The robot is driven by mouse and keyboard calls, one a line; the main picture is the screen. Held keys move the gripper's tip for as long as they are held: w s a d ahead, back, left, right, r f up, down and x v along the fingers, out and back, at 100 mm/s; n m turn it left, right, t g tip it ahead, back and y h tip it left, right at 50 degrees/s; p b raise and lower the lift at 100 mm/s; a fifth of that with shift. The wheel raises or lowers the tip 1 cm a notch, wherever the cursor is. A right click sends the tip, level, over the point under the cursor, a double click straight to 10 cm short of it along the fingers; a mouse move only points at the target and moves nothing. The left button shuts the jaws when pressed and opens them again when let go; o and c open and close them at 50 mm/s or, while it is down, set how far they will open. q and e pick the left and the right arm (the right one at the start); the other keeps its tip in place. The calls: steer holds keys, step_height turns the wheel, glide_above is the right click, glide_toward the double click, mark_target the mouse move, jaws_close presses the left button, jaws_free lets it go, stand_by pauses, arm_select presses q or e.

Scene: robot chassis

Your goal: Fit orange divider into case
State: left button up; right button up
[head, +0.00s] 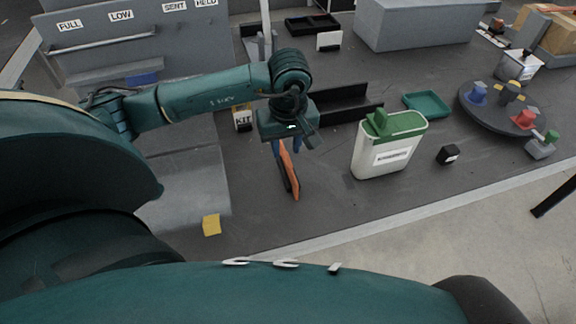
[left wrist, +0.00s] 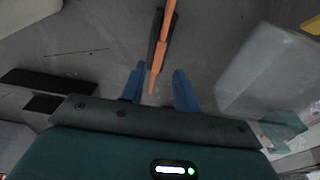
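The orange divider (head: 288,168) is a long thin piece below my left gripper (head: 285,143) in the head view. A narrow dark piece or shadow runs along its side. In the left wrist view the divider (left wrist: 168,25) reaches down to a point between the two blue fingers of my left gripper (left wrist: 158,90). The fingers are apart, with a visible gap on both sides of the divider. I cannot tell if the divider touches the table. No case is clearly identifiable; a black open holder (head: 345,103) stands behind the gripper. My right gripper is not in view.
A white container with a green lid (head: 376,160) stands right of the gripper. Beyond are a green tray (head: 427,104), a small black box (head: 448,155) and a round dark stand (head: 507,108) with coloured pieces. A yellow patch (head: 211,225) lies front left. The table front is mostly clear.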

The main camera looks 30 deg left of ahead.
mark_target(288, 160)
arm_select(q)
step_height(288, 160, down, 5)
steer(key=shift+w+d+f+p, duration=0.1)
steer(key=shift+w+p, duration=0.05)
steer(key=shift+p, duration=0.25)
jaws_close()
